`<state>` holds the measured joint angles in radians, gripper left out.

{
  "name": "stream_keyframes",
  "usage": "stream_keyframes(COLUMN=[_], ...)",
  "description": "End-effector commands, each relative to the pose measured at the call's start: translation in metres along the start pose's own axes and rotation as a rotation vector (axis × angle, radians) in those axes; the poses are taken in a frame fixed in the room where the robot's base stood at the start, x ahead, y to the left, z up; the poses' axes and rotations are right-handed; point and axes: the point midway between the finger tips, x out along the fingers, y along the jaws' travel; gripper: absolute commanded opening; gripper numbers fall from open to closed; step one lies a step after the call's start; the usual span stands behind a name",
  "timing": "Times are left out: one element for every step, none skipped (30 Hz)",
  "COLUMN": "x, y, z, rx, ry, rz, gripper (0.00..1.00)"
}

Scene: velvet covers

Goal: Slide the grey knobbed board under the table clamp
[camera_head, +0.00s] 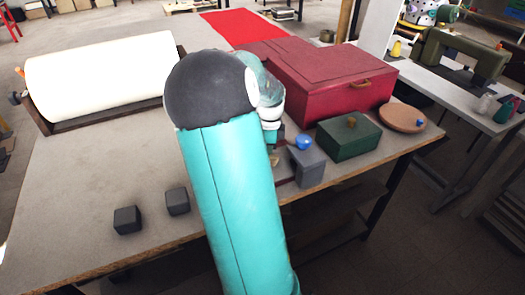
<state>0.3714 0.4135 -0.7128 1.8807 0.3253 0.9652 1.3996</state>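A small grey block (308,170) with a round blue knob (303,142) on top stands near the table's front edge, just right of my arm. I cannot tell whether it is the grey knobbed board or part of the clamp. No table clamp can be made out clearly. My gripper (276,143) points down left of the blue knob. My own arm mostly hides it, so its fingers and anything between them cannot be made out. Small brownish and reddish parts show beneath it, too hidden to name.
A green box (350,138) with a brown knob and a round brown board (401,118) with a blue knob stand right. A red case (325,85) stands behind. Two dark grey cubes (127,220) (177,201) and a white roll (105,75) are left. The left tabletop (90,165) is mostly clear.

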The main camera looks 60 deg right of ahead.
Motion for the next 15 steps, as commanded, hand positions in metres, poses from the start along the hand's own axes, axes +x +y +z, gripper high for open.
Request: stream_keyframes(x=[0.0001,0.0000,0.0000,-0.0001,-0.0001,0.0000,0.0000,0.0000,0.0000,0.0000,0.0000,0.0001,0.0001,0.0001,0.0001], y=[0.0011,0.0019,0.0031,0.0042,0.0053,0.0067,0.0076,0.0082,0.0086,0.0087,0.0087,0.0085,0.0085,0.0085,0.0084], z=[-0.0006,-0.0011,-0.0017,-0.0023,-0.0029,-0.0036,-0.0041,-0.0044,-0.0047,-0.0048,-0.0048,-0.0048,-0.0048,-0.0048,-0.0048], rx=[0.000,0.000,0.000,0.000,0.000,0.000,0.000,0.000,0.000,0.000,0.000,0.000,0.000,0.000,0.000], ry=[0.000,0.000,0.000,0.000,0.000,0.000,0.000,0.000,0.000,0.000,0.000,0.000,0.000,0.000,0.000], rz=[0.001,0.001,0.001,0.001,0.001,0.001,0.001,0.001,0.001,0.001,0.001,0.001,0.001,0.001,0.001], gripper=[0.00,0.00,0.00,0.00,0.00,0.00,0.00,0.00,0.00,0.00,0.00,0.00,0.00,0.00,0.00])
